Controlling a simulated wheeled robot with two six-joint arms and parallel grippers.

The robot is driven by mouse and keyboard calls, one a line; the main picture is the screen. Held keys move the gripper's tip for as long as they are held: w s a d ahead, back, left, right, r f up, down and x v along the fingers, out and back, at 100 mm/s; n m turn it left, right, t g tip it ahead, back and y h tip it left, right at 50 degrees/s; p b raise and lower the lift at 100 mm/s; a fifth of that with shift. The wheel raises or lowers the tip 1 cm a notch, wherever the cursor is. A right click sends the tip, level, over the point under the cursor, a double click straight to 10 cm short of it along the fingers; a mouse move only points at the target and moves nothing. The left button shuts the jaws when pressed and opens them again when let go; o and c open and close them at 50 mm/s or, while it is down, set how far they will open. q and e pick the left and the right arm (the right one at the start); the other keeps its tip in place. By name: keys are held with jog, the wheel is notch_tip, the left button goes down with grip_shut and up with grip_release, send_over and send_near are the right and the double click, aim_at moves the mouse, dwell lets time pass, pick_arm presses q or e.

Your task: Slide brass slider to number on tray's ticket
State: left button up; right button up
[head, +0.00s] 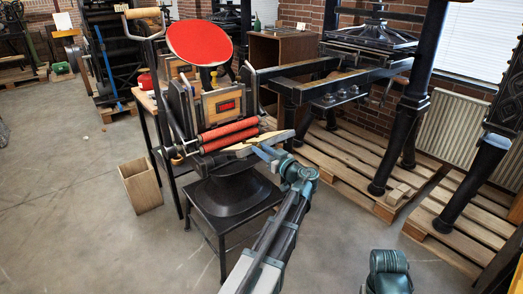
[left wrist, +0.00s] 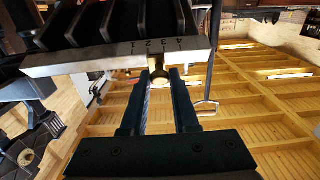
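The brass slider (left wrist: 159,79) hangs at the front edge of a pale metal scale bar (left wrist: 110,58) in the left wrist view, below small digits running from 1 to 4. My left gripper (left wrist: 160,76) has its two dark fingers on either side of the slider and appears shut on it. In the head view my left gripper (head: 264,150) is at the pale board of the hand press, right of the red rollers (head: 230,134). The slider is too small to make out there. I cannot make out a readable tray ticket. My right gripper is out of view.
The press has a round red ink disc (head: 199,42) and stands on a black stand (head: 235,222). An open wooden bin (head: 141,187) is on the floor to its left. A larger iron press (head: 350,75) stands on pallets behind right. The left foreground floor is clear.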

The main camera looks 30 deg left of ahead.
pick_arm(q)
grip_shut()
jog(key=shift+s+a, duration=0.2)
jog(key=shift+s, duration=0.3)
jog(key=shift+s+a, duration=0.2)
jog(key=shift+s, duration=0.25)
jog(key=o, duration=0.8)
grip_release()
jog(key=v, duration=1.3)
jog(key=shift+d, duration=0.4)
jog(key=shift+s+f, duration=0.15)
jog(key=shift+s, duration=0.05)
